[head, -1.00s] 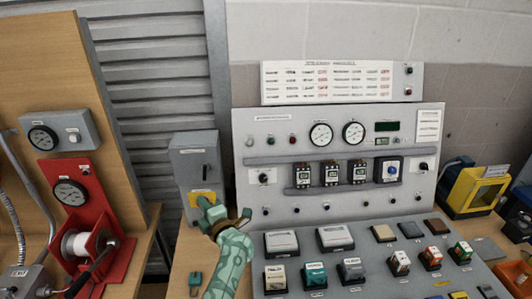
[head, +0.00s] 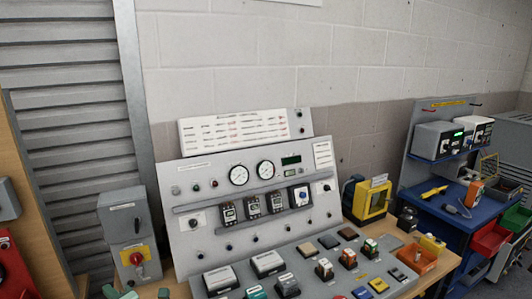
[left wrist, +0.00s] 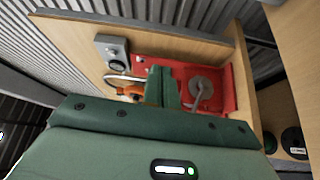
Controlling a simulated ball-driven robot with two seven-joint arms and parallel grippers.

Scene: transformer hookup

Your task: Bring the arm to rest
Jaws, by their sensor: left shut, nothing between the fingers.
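My left gripper (head: 118,293) shows only as a green bit at the bottom left edge of the head view, below the grey switch box (head: 128,222). In the left wrist view its green fingers (left wrist: 162,88) are together with nothing held. They stand in front of the red panel (left wrist: 222,88), and I cannot tell the distance. The switch box has a red knob (head: 137,258) on a yellow plate, and the gripper is clear of it. My right gripper is in neither view.
A grey control console (head: 245,200) with gauges and several modules fills the middle. A yellow device (head: 369,200) stands to its right, then a blue bench (head: 440,205) with instruments. In the left wrist view, a grey gauge box (left wrist: 112,48) is on the wooden board (left wrist: 70,40).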

